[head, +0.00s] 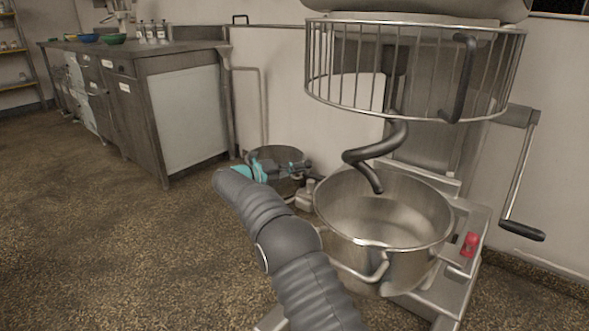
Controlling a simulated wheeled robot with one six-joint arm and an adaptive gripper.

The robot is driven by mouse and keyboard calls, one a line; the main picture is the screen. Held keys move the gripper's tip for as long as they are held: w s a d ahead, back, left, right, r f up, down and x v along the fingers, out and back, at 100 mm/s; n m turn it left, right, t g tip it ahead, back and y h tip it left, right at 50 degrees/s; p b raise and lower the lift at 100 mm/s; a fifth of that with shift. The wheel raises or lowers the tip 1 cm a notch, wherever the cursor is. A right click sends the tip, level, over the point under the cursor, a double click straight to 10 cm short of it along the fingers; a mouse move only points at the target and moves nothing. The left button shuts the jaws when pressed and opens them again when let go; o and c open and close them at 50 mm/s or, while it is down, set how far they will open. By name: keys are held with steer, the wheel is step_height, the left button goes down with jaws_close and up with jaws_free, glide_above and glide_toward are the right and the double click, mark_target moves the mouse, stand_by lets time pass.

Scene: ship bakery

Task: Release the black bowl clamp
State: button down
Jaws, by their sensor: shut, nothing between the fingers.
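The steel mixer bowl (415,207) sits in the mixer's frame under a spiral hook. My gripper (304,166), with a teal band at its wrist, is shut and empty. It points right, close to the upper left rim of the bowl in the picture. I cannot clearly make out the black bowl clamp. A pale metal fitting (304,194) shows at the bowl's left side, just below my gripper. A red part (470,244) sits on the frame at the bowl's right side. I cannot tell whether my gripper touches anything.
The dark spiral hook (375,157) and wire guard (320,98) hang above the bowl. A black-handled crank (522,230) is at the right.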

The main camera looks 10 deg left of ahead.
steer(key=shift+w+d, duration=0.4)
steer(key=shift+d, duration=0.05)
steer(key=v, duration=1.3)
steer(key=shift+a, duration=0.1)
